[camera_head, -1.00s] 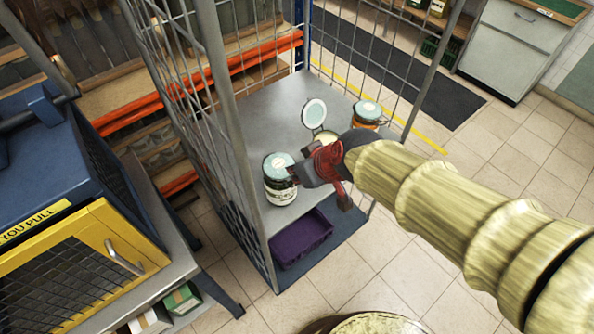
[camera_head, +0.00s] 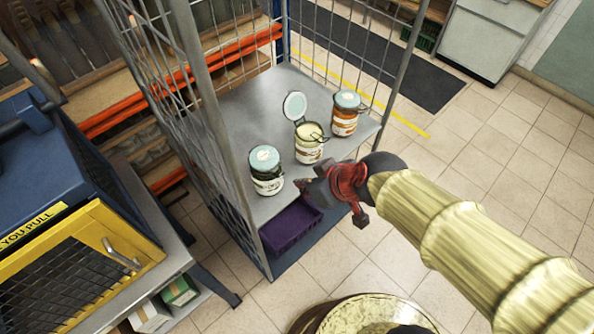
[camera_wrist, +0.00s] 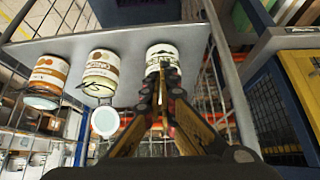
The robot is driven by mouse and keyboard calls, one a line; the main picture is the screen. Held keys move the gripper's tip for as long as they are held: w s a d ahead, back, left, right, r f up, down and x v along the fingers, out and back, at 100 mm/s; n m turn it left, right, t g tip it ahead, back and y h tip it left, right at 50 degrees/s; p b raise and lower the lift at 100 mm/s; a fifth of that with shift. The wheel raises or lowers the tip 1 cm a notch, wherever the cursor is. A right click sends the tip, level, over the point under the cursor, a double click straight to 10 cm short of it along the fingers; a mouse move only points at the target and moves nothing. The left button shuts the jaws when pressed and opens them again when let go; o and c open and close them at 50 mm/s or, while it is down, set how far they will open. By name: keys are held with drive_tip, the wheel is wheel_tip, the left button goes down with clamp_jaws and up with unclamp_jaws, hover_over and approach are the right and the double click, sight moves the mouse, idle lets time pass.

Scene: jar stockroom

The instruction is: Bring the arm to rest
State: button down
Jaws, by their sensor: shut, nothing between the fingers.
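My gripper (camera_head: 304,188) is shut and empty, in front of the cage trolley's shelf (camera_head: 240,115). In the wrist view its fingers (camera_wrist: 163,85) point toward a jar with a dark label band. That jar (camera_head: 266,172) has its pale lid closed and stands at the shelf's front left, a small gap from the fingertips in the head view. A middle jar (camera_head: 309,145) has its lid tipped up, with pale contents showing. An orange jar (camera_head: 345,115) with a closed lid stands to its right. My arm reaches in from the lower right.
A purple crate (camera_head: 291,226) sits low in the trolley. Mesh sides (camera_head: 190,110) flank the shelf. A blue and yellow cabinet (camera_head: 75,255) stands on a bench at left. Open tiled floor (camera_head: 480,190) lies to the right.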

drive_tip(key=shift+s+d+f, duration=0.1)
drive_tip(key=shift+s+d, duration=0.05)
drive_tip(key=s+d+m+g+h, duration=0.1)
drive_tip(key=s+d+m+g, duration=0.1)
drive_tip(key=s+d+m, duration=0.25)
drive_tip(key=s+d+r+m+t+h, duration=0.1)
drive_tip(key=d+r+m+h, duration=0.1)
drive_tip(key=d+r, duration=0.3)
drive_tip(key=s+d+r+m+t+h, duration=0.1)
drive_tip(key=d+r, duration=0.4)
drive_tip(key=d, duration=0.6)
drive_tip(key=shift+s+m+t+h, duration=0.25)
drive_tip(key=shift+m+h, duration=0.25)
drive_tip(key=shift+m, duration=0.25)
drive_tip(key=c, duration=2.6)
unclamp_jaws()
drive_tip(key=shift+a, duration=0.1)
